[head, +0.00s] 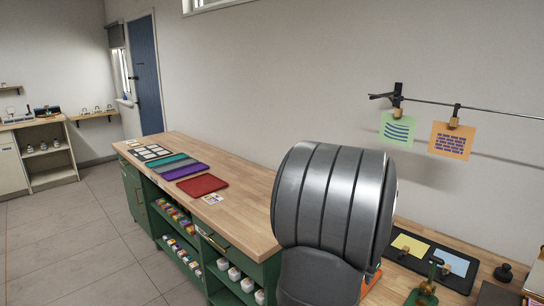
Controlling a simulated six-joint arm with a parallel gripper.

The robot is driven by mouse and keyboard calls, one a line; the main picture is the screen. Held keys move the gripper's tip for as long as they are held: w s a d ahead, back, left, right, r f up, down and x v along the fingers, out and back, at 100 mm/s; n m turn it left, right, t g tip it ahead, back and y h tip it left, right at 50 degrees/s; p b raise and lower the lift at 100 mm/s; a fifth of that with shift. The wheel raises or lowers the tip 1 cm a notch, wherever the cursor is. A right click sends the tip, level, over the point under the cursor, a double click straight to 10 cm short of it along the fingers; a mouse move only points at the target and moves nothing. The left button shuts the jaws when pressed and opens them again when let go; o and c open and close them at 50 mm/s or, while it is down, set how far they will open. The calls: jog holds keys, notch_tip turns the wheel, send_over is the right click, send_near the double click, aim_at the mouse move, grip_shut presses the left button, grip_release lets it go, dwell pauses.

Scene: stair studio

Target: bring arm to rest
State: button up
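A large dark grey ribbed link of my arm fills the lower right middle of the head view, close to the camera. It hides part of the wooden counter behind it. A bit of orange shows at its lower right edge; I cannot tell what it belongs to. My gripper is not in view, so its state and whether it holds anything do not show.
A long wooden counter (248,203) with green shelves carries coloured mats and a red mat (202,185). Right of my arm are a dark tray (436,260) and a green-and-brass object (424,292). Cards hang from a rail (480,108) above. Floor at left is clear.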

jog(key=w+a+f, duration=0.1)
jog(key=w, duration=0.1)
jog(key=w+a+f, duration=0.1)
jog(key=w, duration=0.2)
jog(key=w+a, duration=0.1)
jog(key=w, duration=0.2)
jog(key=shift+a+f, duration=0.25)
jog(key=shift+f, duration=0.9)
jog(key=shift+r, duration=0.15)
